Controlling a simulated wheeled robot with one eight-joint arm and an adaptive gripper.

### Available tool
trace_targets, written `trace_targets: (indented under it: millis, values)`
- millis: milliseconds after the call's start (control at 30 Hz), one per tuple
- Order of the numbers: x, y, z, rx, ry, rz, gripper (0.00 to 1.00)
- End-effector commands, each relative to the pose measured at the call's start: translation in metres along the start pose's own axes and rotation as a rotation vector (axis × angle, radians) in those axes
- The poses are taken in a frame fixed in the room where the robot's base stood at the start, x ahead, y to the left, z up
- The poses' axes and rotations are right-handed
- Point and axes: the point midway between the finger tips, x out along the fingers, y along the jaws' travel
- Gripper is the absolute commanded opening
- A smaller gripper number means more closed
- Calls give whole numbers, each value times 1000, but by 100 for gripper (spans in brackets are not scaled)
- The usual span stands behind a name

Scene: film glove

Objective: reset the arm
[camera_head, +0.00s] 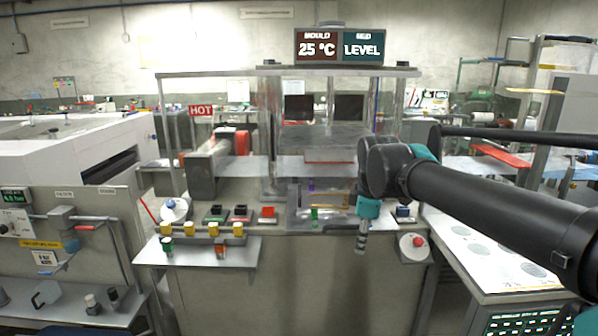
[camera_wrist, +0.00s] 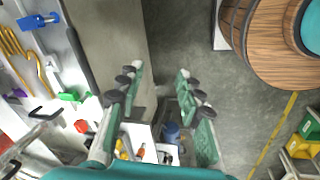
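My arm reaches in from the right edge of the head view and bends down at its wrist. My gripper (camera_head: 362,238) hangs in front of the machine bench's front edge, pointing downward. In the wrist view, my gripper (camera_wrist: 160,78) has its two green fingers apart, with empty space and grey floor between them. Nothing is held. Part of the bench front behind the gripper is hidden in the head view.
The bench (camera_head: 345,285) carries a press with a display (camera_head: 338,46) reading 25 °C and LEVEL. A small shelf (camera_head: 198,252) with yellow-topped items juts out at left. A panelled table (camera_head: 500,265) stands right. A round wooden top (camera_wrist: 268,45) shows in the wrist view.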

Motion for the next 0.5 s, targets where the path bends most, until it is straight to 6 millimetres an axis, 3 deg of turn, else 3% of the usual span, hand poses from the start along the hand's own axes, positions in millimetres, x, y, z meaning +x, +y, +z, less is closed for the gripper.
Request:
trace_targets:
  millis: [267, 500]
  values:
    - [72, -19, 18, 394, 24, 36, 36]
    - [148, -64, 48, 916, 75, 74, 36]
